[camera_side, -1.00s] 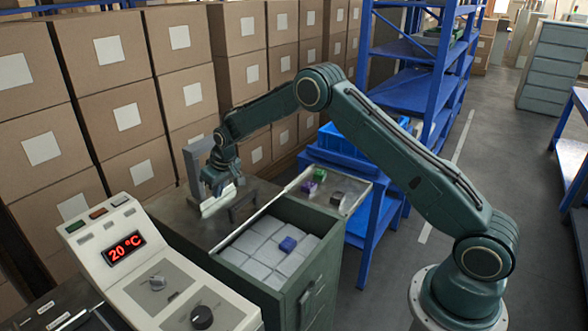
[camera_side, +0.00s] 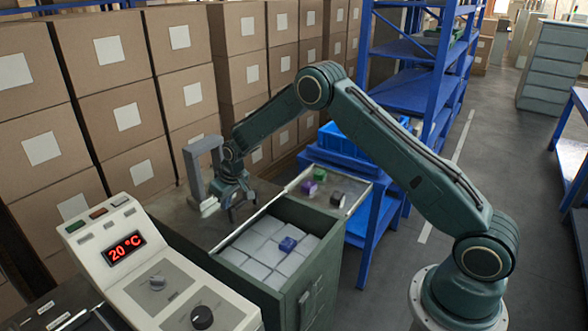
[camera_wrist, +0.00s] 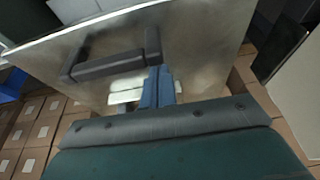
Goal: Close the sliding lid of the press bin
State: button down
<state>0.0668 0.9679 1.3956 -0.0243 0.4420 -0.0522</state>
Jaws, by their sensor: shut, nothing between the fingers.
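The press bin (camera_side: 318,275) is a grey-green cabinet. The sliding lid (camera_wrist: 205,45) is a dull metal plate with a pale edge, lying over the back part. A dark bar handle (camera_wrist: 105,65) stands on it. My gripper (camera_side: 233,206) is low over the lid, shut and empty. In the wrist view its fingers (camera_wrist: 158,85) are near the handle's right end, with the handle between them and the opening. I cannot tell whether they touch it.
A grey upright frame (camera_side: 205,165) with a white piece (camera_side: 209,206) stands behind the lid. A side tray holds green, purple and dark blocks (camera_side: 337,198). A control panel (camera_side: 150,265) reading 20 °C stands at front left. Stacked cartons (camera_side: 125,115) line the back; blue shelving (camera_side: 410,90) is behind.

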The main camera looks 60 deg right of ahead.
jog(key=shift+s, duration=0.3)
dwell(0.4)
jog(key=s, duration=2.4)
jog(key=shift+s, duration=0.2)
jog(key=shift+f, duration=0.1)
jog(key=shift+w, duration=0.1)
jog(key=shift+w, duration=2.25)
jog(key=v, duration=1)
jog(key=shift+r, duration=0.2)
